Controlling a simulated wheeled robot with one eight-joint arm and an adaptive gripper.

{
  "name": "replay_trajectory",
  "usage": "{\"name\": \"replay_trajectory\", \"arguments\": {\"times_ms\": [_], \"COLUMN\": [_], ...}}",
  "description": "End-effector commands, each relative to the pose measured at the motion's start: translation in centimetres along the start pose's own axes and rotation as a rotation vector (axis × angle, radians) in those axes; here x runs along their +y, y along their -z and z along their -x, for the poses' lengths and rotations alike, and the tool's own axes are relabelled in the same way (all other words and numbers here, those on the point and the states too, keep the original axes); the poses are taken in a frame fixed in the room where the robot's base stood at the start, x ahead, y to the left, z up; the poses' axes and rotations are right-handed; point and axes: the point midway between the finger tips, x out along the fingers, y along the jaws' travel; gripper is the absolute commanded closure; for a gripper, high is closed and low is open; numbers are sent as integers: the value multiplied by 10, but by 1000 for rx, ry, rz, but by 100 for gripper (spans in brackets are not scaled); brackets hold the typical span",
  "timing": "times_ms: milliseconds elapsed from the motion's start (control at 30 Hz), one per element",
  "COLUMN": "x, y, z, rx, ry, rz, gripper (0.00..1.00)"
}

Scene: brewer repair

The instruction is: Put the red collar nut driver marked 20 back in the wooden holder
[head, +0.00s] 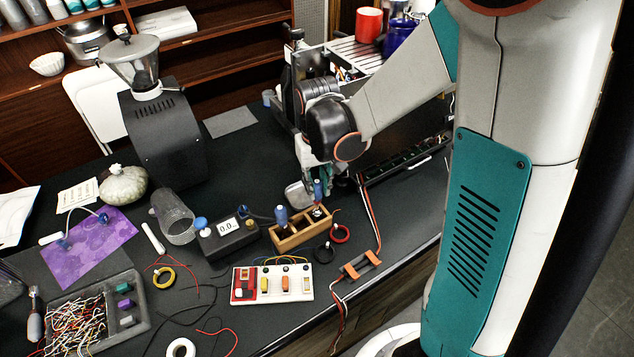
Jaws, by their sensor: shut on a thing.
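My gripper (317,186) is above the holder's right end, pointing down. It is shut on a second blue-handled driver (318,190), which is upright. The lower end of this driver is at or just above the holder's right part, where a small pale and dark piece (319,212) shows. I cannot tell whether it is inside a slot. The collar colour and the number 20 are too small to read.
A scale (228,240) reading 0.0 stands left of the holder. Red (341,233) and black (323,253) wire rings lie right and in front. A white switch panel (272,284) is nearer. The open brewer (385,130) is behind my gripper.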

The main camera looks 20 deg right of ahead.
Motion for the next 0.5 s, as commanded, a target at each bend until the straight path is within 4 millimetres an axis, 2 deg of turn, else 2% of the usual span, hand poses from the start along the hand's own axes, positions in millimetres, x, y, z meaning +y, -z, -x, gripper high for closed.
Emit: {"name": "replay_trajectory", "arguments": {"times_ms": [500], "x": [0], "y": [0], "z": [-18], "rx": [0], "ry": [0], "rz": [0], "gripper": [100]}}
